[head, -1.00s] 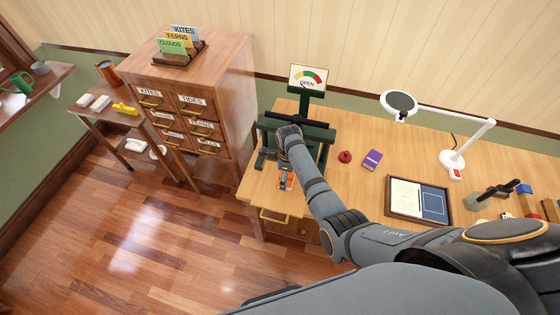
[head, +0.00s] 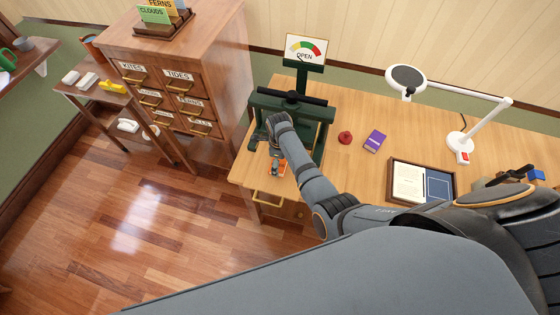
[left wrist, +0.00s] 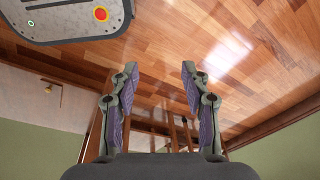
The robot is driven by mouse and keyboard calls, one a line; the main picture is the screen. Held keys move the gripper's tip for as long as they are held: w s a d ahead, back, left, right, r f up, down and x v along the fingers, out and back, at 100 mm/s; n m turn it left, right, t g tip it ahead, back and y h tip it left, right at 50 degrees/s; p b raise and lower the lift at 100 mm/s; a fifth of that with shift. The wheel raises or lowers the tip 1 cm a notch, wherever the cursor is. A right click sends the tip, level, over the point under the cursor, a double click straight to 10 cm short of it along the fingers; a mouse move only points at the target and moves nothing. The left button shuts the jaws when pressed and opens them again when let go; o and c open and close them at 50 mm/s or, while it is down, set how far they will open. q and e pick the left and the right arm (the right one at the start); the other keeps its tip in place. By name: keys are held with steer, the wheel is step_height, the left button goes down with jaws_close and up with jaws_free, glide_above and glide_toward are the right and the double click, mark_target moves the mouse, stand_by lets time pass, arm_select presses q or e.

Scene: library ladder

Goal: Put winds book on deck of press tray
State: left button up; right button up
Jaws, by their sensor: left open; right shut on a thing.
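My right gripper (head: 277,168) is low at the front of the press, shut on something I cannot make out. Orange parts show at its fingers. My wrist and forearm hide much of the press's front, and I cannot tell the tray's deck from the rest. A small purple book (head: 375,141) lies on the desk to the right; its title is unreadable, so I cannot tell if it is the winds book. My left gripper (left wrist: 158,85) is open and empty above the floor.
A red knob-like object (head: 345,138) and a framed panel (head: 421,181) lie on the desk (head: 350,172). A white magnifier lamp (head: 459,141) stands at the right. A drawer cabinet (head: 225,60) is left of the desk. The floor in front is clear.

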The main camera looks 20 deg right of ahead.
steer(key=o, duration=1.2)
steer(key=shift+a+f, duration=0.15)
steer(key=shift+a, duration=0.05)
steer(key=shift+c, duration=0.2)
steer(key=shift+w+d, duration=0.1)
steer(key=shift+r, duration=0.2)
step_height(320, 180, up, 7)
steer(key=p, duration=0.6)
arm_select(q)
steer(key=r, duration=0.1)
steer(key=s+r, duration=0.1)
steer(key=r, duration=0.1)
steer(key=s+a+r, duration=0.1)
steer(key=r, duration=0.1)
steer(key=shift+b, duration=0.35)
arm_select(e)
step_height(320, 180, up, 5)
arm_select(q)
steer(key=shift+s, duration=0.1)
